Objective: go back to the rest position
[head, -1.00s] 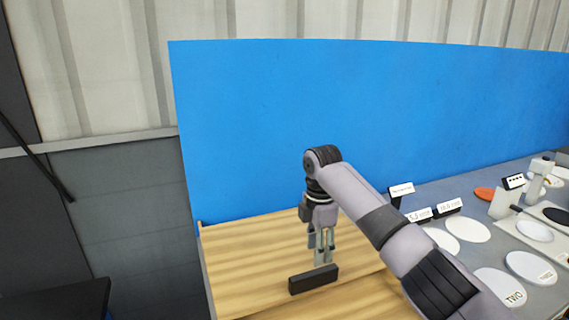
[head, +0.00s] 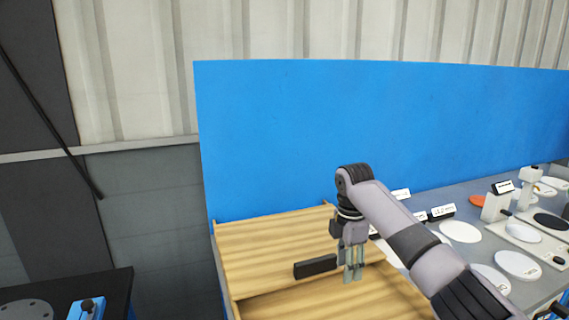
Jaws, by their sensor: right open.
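My right gripper (head: 353,275) hangs fingers down over the wooden tray (head: 265,242), with its arm coming in from the lower right. Its fingers are a little apart and nothing shows between them. A black bar-shaped block (head: 315,267) is just left of the fingers, near the tray's dividing edge. A narrow gap shows between the block and the fingers. My left gripper is not in view. No flanged shell can be made out.
A blue panel (head: 370,135) stands behind the work surface. At the right, a grey table (head: 475,207) holds white discs (head: 460,232), label cards (head: 442,212) and white fixtures (head: 495,206). A black table (head: 60,288) with a blue fixture (head: 87,308) is at lower left.

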